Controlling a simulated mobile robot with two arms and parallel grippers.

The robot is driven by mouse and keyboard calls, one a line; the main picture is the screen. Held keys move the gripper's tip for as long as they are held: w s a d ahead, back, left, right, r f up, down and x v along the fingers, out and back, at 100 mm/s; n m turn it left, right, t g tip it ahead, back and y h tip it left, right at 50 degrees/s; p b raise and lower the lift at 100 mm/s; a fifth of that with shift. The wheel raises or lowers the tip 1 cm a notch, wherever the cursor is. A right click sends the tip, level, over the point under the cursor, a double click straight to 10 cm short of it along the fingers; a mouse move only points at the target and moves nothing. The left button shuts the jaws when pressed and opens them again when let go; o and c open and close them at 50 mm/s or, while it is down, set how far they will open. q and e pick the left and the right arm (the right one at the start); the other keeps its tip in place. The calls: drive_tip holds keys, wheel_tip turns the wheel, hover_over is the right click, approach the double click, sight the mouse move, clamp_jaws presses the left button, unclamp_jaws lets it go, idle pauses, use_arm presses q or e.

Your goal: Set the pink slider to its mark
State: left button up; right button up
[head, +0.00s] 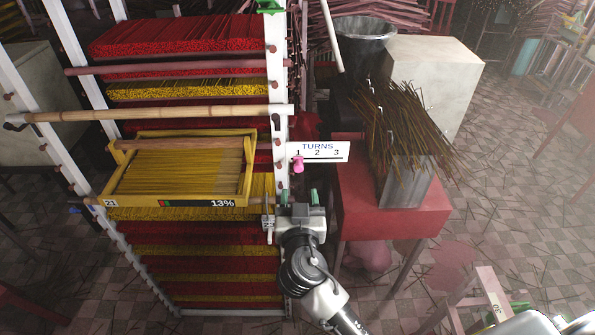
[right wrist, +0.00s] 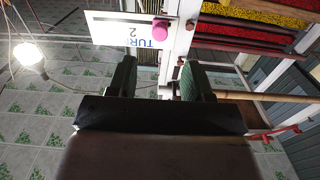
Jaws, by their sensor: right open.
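The pink slider (head: 298,164) sits on the lower edge of the white TURNS scale (head: 334,157), just below the number 1; the scale also reads 2 and 3. In the right wrist view the pink slider (right wrist: 160,30) shows as a round knob beyond the fingertips. My right gripper (head: 298,196) is open and empty, a little below the slider in the head view. Its two dark green fingers (right wrist: 157,76) stand apart with a clear gap to the slider. I cannot tell which number is its mark. My left gripper is not in view.
A white rack (head: 278,70) holds red and yellow incense bundles and a yellow tray (head: 228,202) reading 13%. A bamboo pole (head: 150,114) crosses it. A red stand (head: 365,212) with a metal holder of sticks (head: 408,178) is close on the right.

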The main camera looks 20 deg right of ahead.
sight(299, 170)
drive_tip(key=p+x, duration=0.1)
drive_tip(key=x, duration=0.3)
drive_tip(key=shift+d+r, duration=0.1)
drive_tip(key=shift+r, duration=0.05)
drive_tip(key=p+x, duration=0.2)
drive_tip(key=x, duration=0.2)
drive_tip(key=shift+w, duration=0.35)
drive_tip(key=shift+w+d+f, duration=0.2)
drive_tip(key=shift+w+f, duration=0.1)
drive_tip(key=shift+w, duration=0.2)
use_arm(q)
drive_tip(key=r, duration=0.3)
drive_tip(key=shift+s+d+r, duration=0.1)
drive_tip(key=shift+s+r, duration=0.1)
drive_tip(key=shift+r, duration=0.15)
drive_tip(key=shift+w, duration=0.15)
use_arm(e)
clamp_jaws()
